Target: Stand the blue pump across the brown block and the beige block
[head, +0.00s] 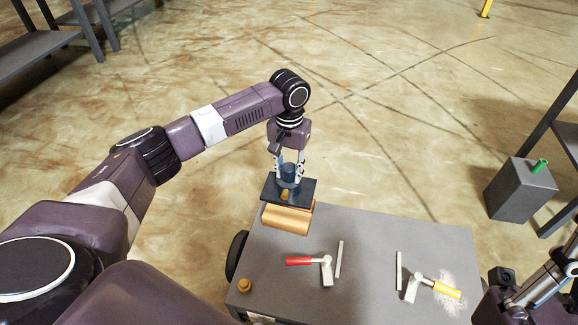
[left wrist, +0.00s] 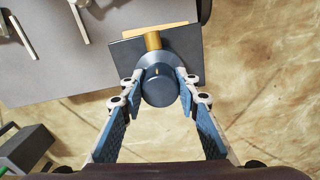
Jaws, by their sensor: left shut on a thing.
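The blue pump (head: 289,170) is upright on a dark square base plate (head: 305,189), with a small brass fitting at its front. My left gripper (head: 289,177) is shut on the pump's round body from above. The left wrist view also shows the pump (left wrist: 160,86) between the two fingers. A copper-brown block (head: 286,220) lies under the plate at the table's far left corner. In the left wrist view a tan edge (left wrist: 185,27) shows past the plate. I cannot tell the brown and beige blocks apart, nor whether the plate touches them. My right gripper (head: 545,280) is partly in view at bottom right.
A grey table (head: 375,240) carries a red-handled clamp (head: 300,261), a yellow-handled clamp (head: 445,289) by pale powder, and a small brass knob (head: 244,286). A grey box (head: 518,192) with a green piece (head: 540,165) stands right. The table's middle is clear between the clamps.

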